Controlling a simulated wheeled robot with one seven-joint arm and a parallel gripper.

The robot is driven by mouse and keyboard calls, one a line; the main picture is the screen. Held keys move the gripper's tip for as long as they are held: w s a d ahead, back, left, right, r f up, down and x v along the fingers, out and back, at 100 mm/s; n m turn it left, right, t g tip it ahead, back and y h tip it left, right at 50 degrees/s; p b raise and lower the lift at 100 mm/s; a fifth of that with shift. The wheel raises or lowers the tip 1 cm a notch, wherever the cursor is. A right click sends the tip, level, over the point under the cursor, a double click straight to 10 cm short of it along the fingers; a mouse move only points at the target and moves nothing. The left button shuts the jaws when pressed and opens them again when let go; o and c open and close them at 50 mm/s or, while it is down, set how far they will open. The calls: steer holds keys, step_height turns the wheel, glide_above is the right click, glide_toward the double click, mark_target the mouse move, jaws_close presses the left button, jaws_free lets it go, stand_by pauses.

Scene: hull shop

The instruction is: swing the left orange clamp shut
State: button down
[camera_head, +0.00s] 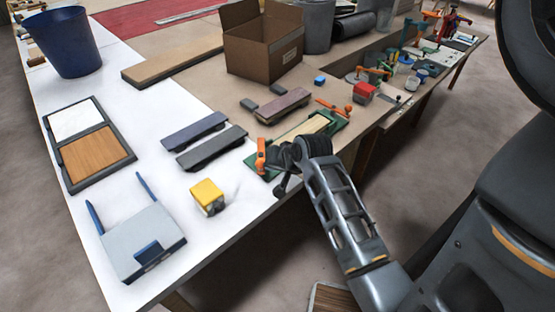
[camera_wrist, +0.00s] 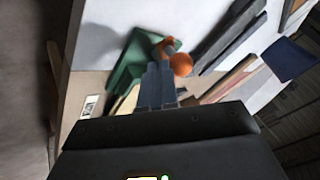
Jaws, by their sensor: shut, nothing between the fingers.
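The left orange clamp (camera_head: 261,156) is at the left end of a green fixture (camera_head: 337,121) that holds a pale wooden strip (camera_head: 304,128). The clamp's orange round knob (camera_wrist: 181,65) shows in the wrist view, just right of my fingertips, with the rest of the clamp behind. I cannot tell whether finger and knob touch. My gripper (camera_wrist: 158,70) is shut and empty, its fingers over the fixture. In the head view my wrist hides the fixture's near left part and the fingertips. A second orange clamp (camera_head: 332,106) is at the fixture's far right end.
Dark grey bars (camera_head: 212,147) lie left of the fixture, and a yellow block (camera_head: 207,195) sits near the table's front edge. A cardboard box (camera_head: 262,45) stands farther back. White table is clear between the bars and tray.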

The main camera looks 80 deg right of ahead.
steer(key=w+a+m+g+h+b, duration=0.1)
steer(key=w+a+m+g+h, duration=0.1)
steer(key=w+m+g, duration=0.3)
steer(key=shift+w+m+g+h, duration=0.3)
steer(key=shift+w+m+h, duration=0.55)
steer(key=shift+m, duration=1.45)
steer(key=shift+w+y, duration=0.25)
steer(key=b+v, duration=0.1)
steer(key=v, duration=0.6)
steer(key=shift+a+r, duration=0.25)
steer(key=shift+r, duration=0.05)
steer(key=shift+d, duration=0.15)
